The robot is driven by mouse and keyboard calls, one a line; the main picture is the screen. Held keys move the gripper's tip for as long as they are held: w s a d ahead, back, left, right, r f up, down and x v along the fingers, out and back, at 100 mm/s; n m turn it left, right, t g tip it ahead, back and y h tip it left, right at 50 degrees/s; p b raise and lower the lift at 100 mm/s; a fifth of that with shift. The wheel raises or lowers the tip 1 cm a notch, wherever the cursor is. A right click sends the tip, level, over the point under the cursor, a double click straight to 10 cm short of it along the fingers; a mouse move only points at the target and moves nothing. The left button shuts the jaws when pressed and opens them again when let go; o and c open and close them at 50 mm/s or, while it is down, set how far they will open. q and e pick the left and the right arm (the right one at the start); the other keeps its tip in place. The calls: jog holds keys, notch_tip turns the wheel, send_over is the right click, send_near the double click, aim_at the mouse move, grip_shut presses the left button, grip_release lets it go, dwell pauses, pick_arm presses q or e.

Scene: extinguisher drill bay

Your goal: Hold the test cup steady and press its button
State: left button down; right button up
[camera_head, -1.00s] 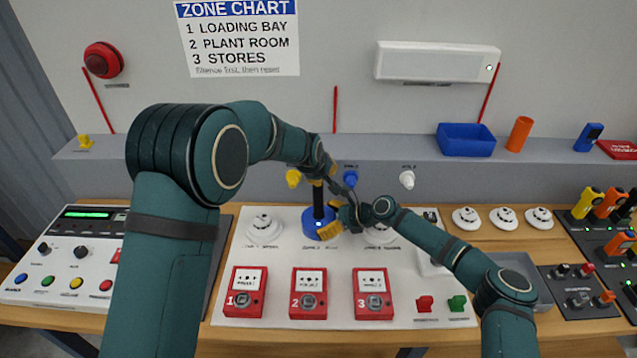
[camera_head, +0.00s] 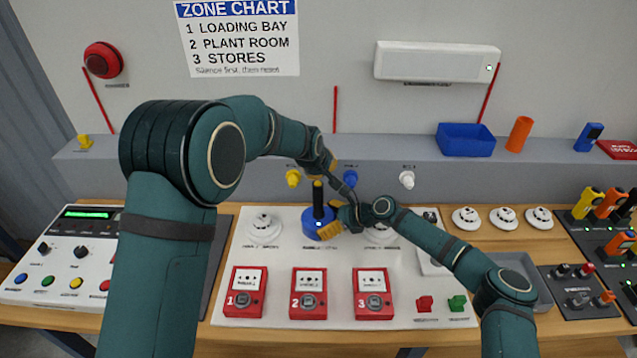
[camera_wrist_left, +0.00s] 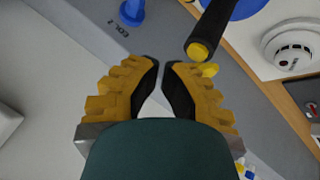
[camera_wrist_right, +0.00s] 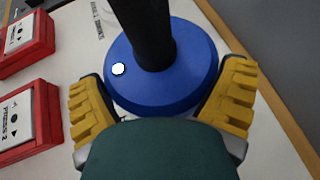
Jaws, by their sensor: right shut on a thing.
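The test cup (camera_head: 311,224) is blue with an upright black stem, and stands on the white board in the middle. The stem has a yellow end (camera_wrist_left: 198,51), and a small white spot (camera_wrist_right: 118,69) shows on the blue rim. My right gripper (camera_head: 335,224) is shut around the blue body from the right; its yellow fingers flank the cup (camera_wrist_right: 192,84) in the right wrist view. My left gripper (camera_head: 326,168) is above and behind the stem top. Its fingertips (camera_wrist_left: 162,64) are nearly together with nothing between them, apart from the yellow end.
White detectors (camera_head: 264,229) flank the cup on the board, one partly hidden by my right arm. Red call points (camera_head: 309,293) line the front.

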jog(key=shift+a, duration=0.1)
pick_arm(q)
notch_tip(320, 180, up, 5)
dwell(0.7)
dwell(0.6)
pick_arm(e)
jog(key=o, duration=0.5)
jog(key=shift+c, duration=0.2)
pick_arm(q)
jog(key=shift+a, duration=0.1)
